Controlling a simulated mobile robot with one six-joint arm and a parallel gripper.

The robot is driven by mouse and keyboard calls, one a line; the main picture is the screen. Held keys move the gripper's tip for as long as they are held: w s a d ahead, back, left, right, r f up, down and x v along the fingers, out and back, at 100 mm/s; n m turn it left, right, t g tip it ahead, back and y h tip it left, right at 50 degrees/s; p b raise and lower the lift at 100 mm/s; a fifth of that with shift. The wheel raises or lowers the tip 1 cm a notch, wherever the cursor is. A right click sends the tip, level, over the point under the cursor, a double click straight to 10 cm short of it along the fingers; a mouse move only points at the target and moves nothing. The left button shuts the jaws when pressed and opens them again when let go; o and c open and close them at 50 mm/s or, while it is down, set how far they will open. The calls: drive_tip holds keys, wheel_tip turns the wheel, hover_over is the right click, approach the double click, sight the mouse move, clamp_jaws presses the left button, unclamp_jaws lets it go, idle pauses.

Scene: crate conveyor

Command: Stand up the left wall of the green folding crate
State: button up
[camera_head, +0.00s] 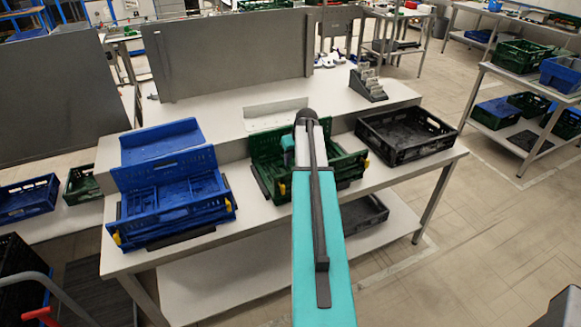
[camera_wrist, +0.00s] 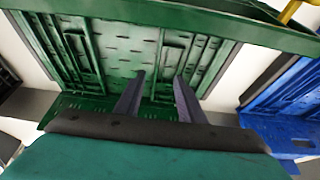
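The green folding crate (camera_head: 268,180) stands on the table in the middle of the head view, with a yellow latch at its near left corner. Its far wall stands up. In the wrist view I look down into the green crate (camera_wrist: 122,45); ribbed side panels appear to lie flat inside it. The panel on the right there (camera_wrist: 205,50) appears to be the left wall, folded down. My gripper (camera_wrist: 160,76) is over the crate, its two fingers apart with nothing between them. In the head view my arm hides the fingertips and part of the crate; contact cannot be told.
A blue folding crate (camera_head: 170,212) stands left of the green one, close by. A black crate (camera_head: 405,137) stands on the right. A raised shelf behind holds a white panel (camera_head: 275,115) and a small rack (camera_head: 368,84). A black crate is underneath (camera_head: 364,214).

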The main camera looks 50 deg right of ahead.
drive_tip(key=shift+p+x, duration=1.1)
drive_tip(key=shift+x, duration=2.65)
clamp_jaws()
